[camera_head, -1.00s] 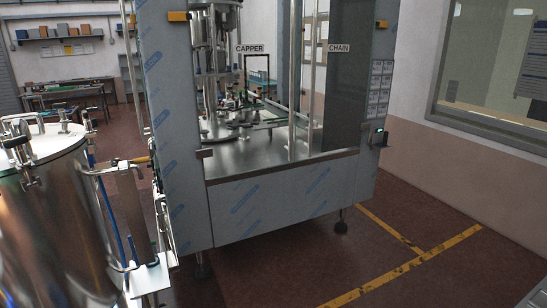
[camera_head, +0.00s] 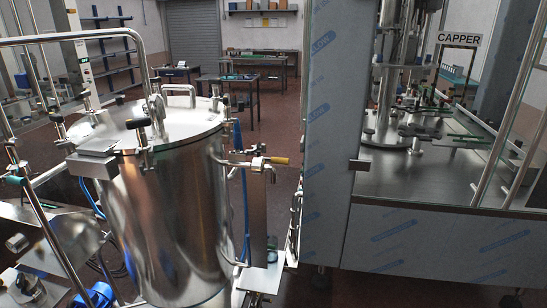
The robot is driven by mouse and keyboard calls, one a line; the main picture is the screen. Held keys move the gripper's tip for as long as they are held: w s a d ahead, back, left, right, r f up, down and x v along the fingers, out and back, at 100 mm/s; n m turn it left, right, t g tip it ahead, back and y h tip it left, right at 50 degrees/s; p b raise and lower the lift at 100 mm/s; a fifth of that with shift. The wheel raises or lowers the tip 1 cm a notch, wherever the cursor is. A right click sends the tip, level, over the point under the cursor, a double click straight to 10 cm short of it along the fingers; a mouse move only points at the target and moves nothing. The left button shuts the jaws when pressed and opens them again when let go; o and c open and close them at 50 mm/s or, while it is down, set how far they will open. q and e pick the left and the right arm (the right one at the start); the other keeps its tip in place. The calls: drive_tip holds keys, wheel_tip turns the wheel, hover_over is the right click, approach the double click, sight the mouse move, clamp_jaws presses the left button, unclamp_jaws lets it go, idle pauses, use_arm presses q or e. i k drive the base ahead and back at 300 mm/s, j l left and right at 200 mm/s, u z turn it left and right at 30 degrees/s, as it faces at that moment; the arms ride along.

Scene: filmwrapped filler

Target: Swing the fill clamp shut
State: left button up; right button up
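A steel tank (camera_head: 165,215) with a flat lid (camera_head: 150,125) stands at left centre. Several small clamp-like fittings with dark knobs sit around the lid rim; one (camera_head: 140,128) is at the front. Neither of my grippers is in view.
A blue motor-like part (camera_head: 95,296) is low at left. Tables (camera_head: 235,90) stand at the back, with red-brown floor before them.

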sight(255, 150)
drive_tip(key=i+l+z, duration=0.1)
drive_tip(key=i+l, duration=0.3)
drive_tip(key=l, duration=0.2)
drive_tip(key=i+l+z, duration=0.15)
drive_tip(key=i+l, duration=0.25)
drive_tip(key=l, duration=0.2)
